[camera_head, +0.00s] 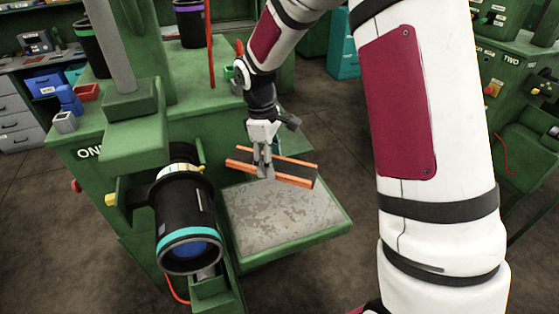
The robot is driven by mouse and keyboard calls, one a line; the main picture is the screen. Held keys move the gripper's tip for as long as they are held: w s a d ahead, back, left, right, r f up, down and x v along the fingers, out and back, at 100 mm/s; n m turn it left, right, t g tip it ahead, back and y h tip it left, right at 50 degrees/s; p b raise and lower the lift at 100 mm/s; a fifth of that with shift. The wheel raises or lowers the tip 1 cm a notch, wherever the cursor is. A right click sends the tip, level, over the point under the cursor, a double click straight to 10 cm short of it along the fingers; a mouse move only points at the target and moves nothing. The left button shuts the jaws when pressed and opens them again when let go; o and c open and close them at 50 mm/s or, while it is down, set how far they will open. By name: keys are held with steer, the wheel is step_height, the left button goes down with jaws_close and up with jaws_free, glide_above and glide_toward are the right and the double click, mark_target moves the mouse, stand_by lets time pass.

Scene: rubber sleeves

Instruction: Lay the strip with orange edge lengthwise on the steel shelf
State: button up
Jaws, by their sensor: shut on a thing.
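A dark strip with orange edges (296,173) is held above the back part of the steel shelf (275,222). It runs from left to right, with its right end slightly lower in the picture. My gripper (263,172) points down and is shut on the strip left of its middle. The fingers hide a small part of the strip. The shelf is a worn grey plate in a green frame, and its visible top is bare. A gap seems to show between strip and shelf, but its size is hard to tell.
A black cylinder with a teal ring (190,236) sits on the green machine just left of the shelf. My white arm covers the right side of the view.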

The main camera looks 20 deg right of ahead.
steer(key=s+r+n+p, duration=0.3)
steer(key=s+r+n, duration=0.1)
steer(key=s+n, duration=0.25)
steer(key=n+b, duration=0.1)
steer(key=n, duration=0.1)
glide_above(282, 205)
steer(key=shift+f, duration=2.2)
steer(key=shift+a+f+t+h+b, duration=0.2)
steer(key=shift+f+b, duration=0.1)
steer(key=shift+f, duration=0.3)
steer(key=shift+a+f+t+h+b, duration=0.1)
steer(key=shift+f+t+b, duration=0.15)
steer(key=shift+f, duration=0.35)
steer(key=shift+d, duration=0.1)
steer(key=shift+f+b, duration=0.7)
steer(key=shift+f, duration=1.5)
steer(key=shift+f, duration=0.1)
steer(key=o, duration=1.2)
steer(key=shift+o, duration=0.2)
